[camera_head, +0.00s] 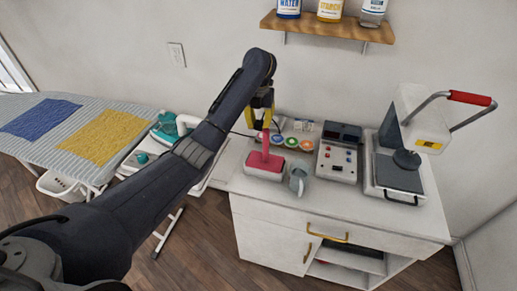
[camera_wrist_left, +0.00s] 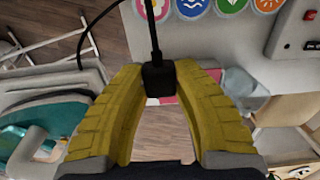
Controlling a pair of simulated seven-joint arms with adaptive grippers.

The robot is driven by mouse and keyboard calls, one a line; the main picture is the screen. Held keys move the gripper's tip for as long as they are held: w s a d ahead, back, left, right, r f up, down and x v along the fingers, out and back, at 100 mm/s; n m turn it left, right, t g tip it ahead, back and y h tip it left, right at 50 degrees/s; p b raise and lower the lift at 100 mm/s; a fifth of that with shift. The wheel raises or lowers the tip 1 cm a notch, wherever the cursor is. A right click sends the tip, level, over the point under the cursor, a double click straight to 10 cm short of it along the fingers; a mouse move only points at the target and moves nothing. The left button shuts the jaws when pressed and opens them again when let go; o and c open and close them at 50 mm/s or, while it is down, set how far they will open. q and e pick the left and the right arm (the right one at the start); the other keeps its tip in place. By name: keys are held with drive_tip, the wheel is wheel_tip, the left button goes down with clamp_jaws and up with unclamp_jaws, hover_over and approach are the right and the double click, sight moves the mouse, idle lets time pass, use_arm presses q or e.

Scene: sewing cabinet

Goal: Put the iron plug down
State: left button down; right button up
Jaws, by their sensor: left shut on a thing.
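My left gripper (camera_head: 262,108) has yellow fingers and points down above the left part of the white cabinet top. In the left wrist view its fingers (camera_wrist_left: 160,75) are closed around a black plug (camera_wrist_left: 158,82), with a black cord (camera_wrist_left: 153,30) running from it. In the head view I cannot make out the plug between the fingers. A pink-red block (camera_head: 264,166) with an upright pink piece is below the gripper; whether they touch is unclear. The teal and white iron (camera_head: 167,128) rests at the ironing board's right end. My right gripper is not in view.
A grey cup (camera_head: 298,180) stands right of the pink block. Several round coloured stickers (camera_head: 291,142) lie behind it. A control box (camera_head: 339,155) and a heat press (camera_head: 402,172) with a raised red handle fill the right side. A shelf with bottles (camera_head: 328,28) hangs above.

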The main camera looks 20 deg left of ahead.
use_arm(q)
hover_over(259, 150)
drive_tip(key=s, duration=0.2)
drive_tip(key=f, duration=0.8)
drive_tip(key=shift+d+f, duration=0.25)
drive_tip(key=shift+f, duration=1.95)
drive_tip(key=shift+f, duration=0.6)
drive_tip(key=c, duration=1.1)
unclamp_jaws()
drive_tip(key=shift+c, duration=0.2)
wheel_tip(259, 150, up, 12)
drive_tip(key=shift+f, duration=0.25)
drive_tip(key=shift+r, duration=0.85)
